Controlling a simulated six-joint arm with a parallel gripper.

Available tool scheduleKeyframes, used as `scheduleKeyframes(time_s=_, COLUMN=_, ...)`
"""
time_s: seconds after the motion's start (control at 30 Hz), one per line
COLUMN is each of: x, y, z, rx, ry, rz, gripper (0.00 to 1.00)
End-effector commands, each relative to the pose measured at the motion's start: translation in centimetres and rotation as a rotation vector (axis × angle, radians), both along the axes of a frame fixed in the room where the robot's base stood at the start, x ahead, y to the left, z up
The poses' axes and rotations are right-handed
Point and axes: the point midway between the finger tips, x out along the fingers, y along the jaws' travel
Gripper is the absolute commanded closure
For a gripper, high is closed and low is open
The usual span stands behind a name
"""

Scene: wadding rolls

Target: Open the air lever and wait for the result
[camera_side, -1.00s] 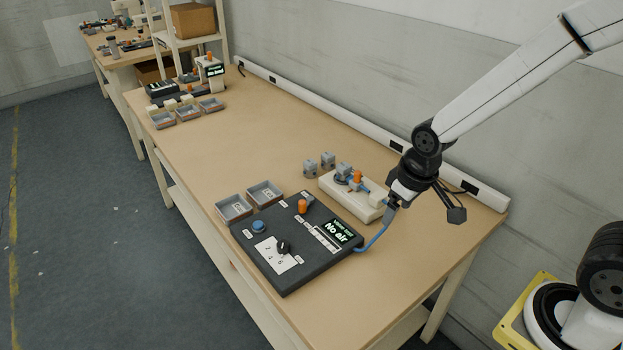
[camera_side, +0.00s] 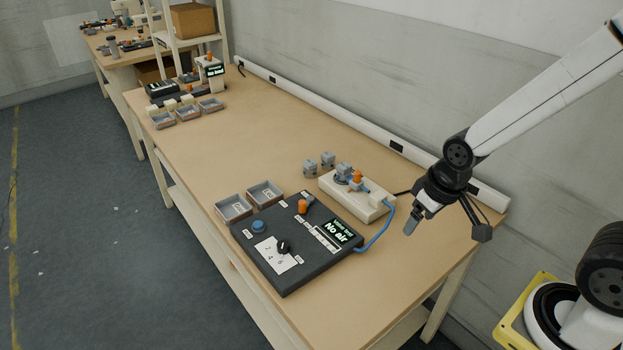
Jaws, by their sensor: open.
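The dark control box (camera_side: 265,268) lies on the table. Its display (camera_side: 339,231) reads "No air". A blue hose (camera_side: 380,233) joins fixture and box. My gripper (camera_side: 411,226) is open and empty, above the table right of the fixture, touching nothing visible.
Two labelled grey trays (camera_side: 234,207) (camera_side: 265,192) sit behind the box. Several small grey blocks (camera_side: 310,167) stand near the fixture. A white rail (camera_side: 330,113) runs along the wall. The table's middle is clear. Similar equipment (camera_side: 185,95) stands at the far end.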

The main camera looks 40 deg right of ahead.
Motion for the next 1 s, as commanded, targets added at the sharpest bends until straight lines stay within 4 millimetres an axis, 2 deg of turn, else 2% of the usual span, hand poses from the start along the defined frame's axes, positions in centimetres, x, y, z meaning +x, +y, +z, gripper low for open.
scheduleKeyframes(time_s=0.43, x=0.0, y=0.0, z=0.0, rx=0.0, ry=0.0, rz=0.0, gripper=0.19)
scheduleKeyframes(time_s=0.47, x=0.0, y=0.0, z=0.0, rx=0.0, ry=0.0, rz=0.0, gripper=0.22)
scheduleKeyframes(time_s=0.5, x=0.0, y=0.0, z=0.0, rx=0.0, ry=0.0, rz=0.0, gripper=0.33)
scheduleKeyframes(time_s=0.67, x=0.7, y=0.1, z=0.0, rx=0.001, ry=-0.003, rz=0.008, gripper=0.33)
scheduleKeyframes(time_s=0.87, x=3.6, y=0.3, z=-0.1, rx=0.005, ry=-0.011, rz=0.04, gripper=0.33)
scheduleKeyframes(time_s=1.0, x=7.2, y=0.6, z=-0.4, rx=0.011, ry=-0.024, rz=0.082, gripper=0.33)
